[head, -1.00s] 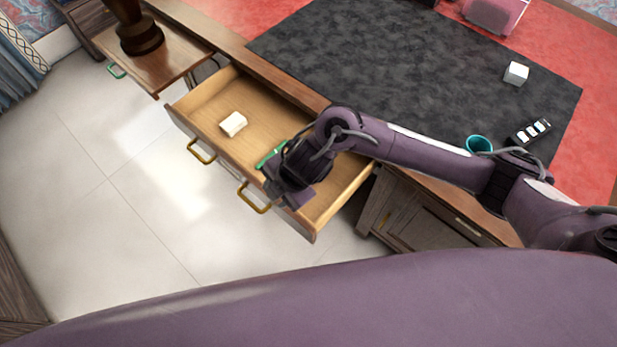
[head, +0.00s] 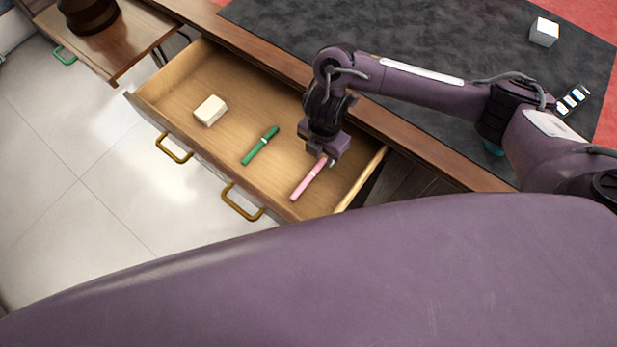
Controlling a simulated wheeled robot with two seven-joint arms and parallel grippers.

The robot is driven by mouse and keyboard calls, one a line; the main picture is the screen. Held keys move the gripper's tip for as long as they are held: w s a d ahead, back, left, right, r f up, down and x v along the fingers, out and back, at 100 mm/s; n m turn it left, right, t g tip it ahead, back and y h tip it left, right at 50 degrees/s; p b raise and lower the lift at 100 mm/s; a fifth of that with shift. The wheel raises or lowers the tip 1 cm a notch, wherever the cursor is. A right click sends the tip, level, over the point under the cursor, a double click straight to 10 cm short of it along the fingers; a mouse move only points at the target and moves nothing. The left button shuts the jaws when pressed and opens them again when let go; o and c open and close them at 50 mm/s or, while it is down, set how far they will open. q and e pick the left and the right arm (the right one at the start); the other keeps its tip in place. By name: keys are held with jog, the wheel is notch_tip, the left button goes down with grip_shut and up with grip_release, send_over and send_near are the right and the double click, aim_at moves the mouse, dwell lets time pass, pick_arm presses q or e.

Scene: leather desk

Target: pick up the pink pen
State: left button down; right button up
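A pink pen (head: 308,180) with a pale band lies in the right part of the open wooden drawer (head: 235,95). My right gripper (head: 328,158) is over the drawer, pointing down at the upper end of the pen. Its fingertips hide or touch that end; I cannot tell whether they are around it or above it, nor whether they are open. My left gripper is not in view.
A green pen (head: 260,146) lies left of the pink pen, and a cream block (head: 210,110) lies farther left in the drawer. The drawer walls surround them. The desk with its dark mat (head: 290,35) is behind; a white cube (head: 544,32) stands on the mat.

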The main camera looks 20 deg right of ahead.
aim_at(321, 162)
notch_tip(321, 162, down, 3)
jog(key=shift+f+b, duration=0.15)
jog(key=shift+b, duration=0.4)
jog(key=shift+c, duration=0.3)
grip_shut()
